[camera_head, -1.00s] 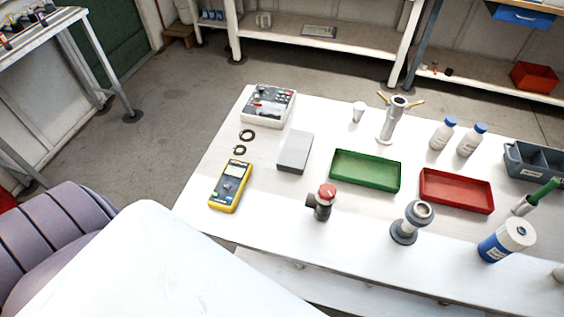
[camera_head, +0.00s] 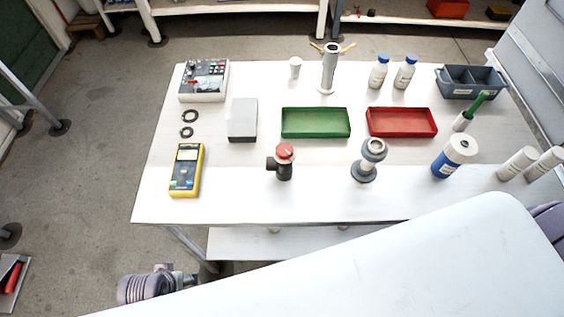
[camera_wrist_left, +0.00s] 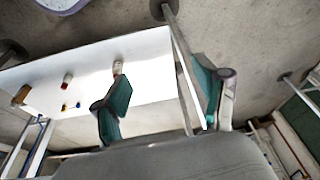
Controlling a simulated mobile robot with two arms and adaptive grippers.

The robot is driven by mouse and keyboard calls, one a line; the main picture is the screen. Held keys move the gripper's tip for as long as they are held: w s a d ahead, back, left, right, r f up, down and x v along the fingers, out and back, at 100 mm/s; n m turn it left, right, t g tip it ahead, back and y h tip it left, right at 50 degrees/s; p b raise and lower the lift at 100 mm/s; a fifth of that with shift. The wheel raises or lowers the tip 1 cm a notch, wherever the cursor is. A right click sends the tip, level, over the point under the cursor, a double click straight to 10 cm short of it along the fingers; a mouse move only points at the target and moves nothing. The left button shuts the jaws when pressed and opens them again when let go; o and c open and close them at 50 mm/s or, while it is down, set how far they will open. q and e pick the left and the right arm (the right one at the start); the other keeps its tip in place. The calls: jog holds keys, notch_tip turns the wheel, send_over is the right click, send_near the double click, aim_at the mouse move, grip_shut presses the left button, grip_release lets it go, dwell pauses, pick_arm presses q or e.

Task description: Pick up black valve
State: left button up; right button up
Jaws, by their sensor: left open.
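The black valve (camera_head: 284,171) stands upright near the front middle of the white table (camera_head: 225,185) in the head view. It has a red top and a short side outlet pointing left. My left gripper (camera_wrist_left: 160,100) shows in the left wrist view with its two teal fingers spread apart and nothing between them. Its fingers do not show in the head view, and it is apart from the valve. I cannot make out the valve for sure in the left wrist view. My right gripper is not in view.
Near the valve are a green tray (camera_head: 316,135), a red tray (camera_head: 402,135), a grey flanged fitting (camera_head: 365,170), a yellow multimeter (camera_head: 187,170) and a grey box (camera_head: 243,119). A blue-and-white container (camera_head: 454,157) stands further right. The table front left of the valve is clear.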

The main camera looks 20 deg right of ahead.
aim_at(282, 152)
pick_arm(q)
jog(key=w+d+r+m+t+h, duration=0.25)
jog(key=w+d+r, duration=0.35)
jog(key=r, duration=0.4)
jog(key=w+d+r+m+t+h, duration=0.2)
jog(key=w+d+r+t+h, duration=0.15)
jog(key=d+r, duration=0.55)
jog(key=d+r+m+g+h, duration=0.1)
jog(key=d+r+m+h, duration=0.35)
jog(key=d, duration=0.25)
jog(key=shift+n, duration=0.3)
jog(key=x, duration=0.5)
jog(key=p+x, duration=0.1)
jog(key=x, duration=0.2)
jog(key=shift+w+d+r, duration=0.2)
jog(key=shift+d+r, duration=0.05)
jog(key=shift+r, duration=0.1)
jog(key=p+x, duration=0.1)
jog(key=x, duration=0.3)
jog(key=shift+d+p, duration=0.4)
jog(key=shift+w+d+f, duration=0.25)
jog(key=shift+d, duration=0.15)
jog(key=shift+a, duration=0.1)
jog(key=shift+c, duration=1.1)
jog(key=c, duration=1.1)
grip_shut()
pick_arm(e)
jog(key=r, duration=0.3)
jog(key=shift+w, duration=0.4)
